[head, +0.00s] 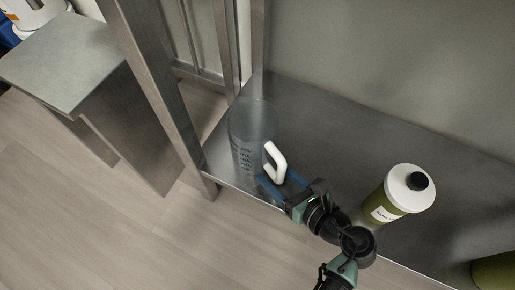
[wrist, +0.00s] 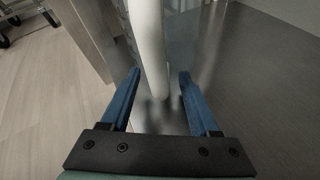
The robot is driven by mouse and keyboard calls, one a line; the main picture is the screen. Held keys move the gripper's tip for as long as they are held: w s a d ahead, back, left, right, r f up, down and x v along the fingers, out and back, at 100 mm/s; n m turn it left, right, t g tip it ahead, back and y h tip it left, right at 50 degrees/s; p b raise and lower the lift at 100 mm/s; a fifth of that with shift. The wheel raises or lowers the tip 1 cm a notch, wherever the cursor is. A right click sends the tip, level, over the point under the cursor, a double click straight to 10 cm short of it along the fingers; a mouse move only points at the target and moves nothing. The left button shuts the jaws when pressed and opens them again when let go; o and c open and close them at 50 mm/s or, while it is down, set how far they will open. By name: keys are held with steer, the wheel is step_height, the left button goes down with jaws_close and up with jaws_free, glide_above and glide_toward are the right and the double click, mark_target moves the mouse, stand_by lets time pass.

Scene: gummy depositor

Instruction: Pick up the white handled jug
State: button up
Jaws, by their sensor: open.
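The jug (head: 250,135) is a clear, tall vessel with dark markings and a white handle (head: 274,163) on its right side. It stands upright on the metal shelf (head: 300,115) near the left post. My gripper (head: 266,184) is at the lower part of the handle. In the wrist view my gripper (wrist: 158,80) is open, with one blue finger on each side of the white handle (wrist: 149,45). A gap shows between the handle and the fingers, wider on the right. Contact at the left finger is hard to tell.
A green bottle with a white top and black cap (head: 408,190) stands on the shelf to the right of my arm. Another green container (head: 495,270) is at the lower right. A metal post (head: 160,90) rises left of the jug. A grey table (head: 65,62) stands further left.

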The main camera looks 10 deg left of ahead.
mark_target(277, 154)
steer(key=shift+w+a, duration=0.1)
jaws_close()
stand_by(0.6)
step_height(277, 154, up, 10)
steer(key=p, duration=0.7)
steer(key=shift+r+p, duration=0.1)
steer(key=shift+p, duration=0.3)
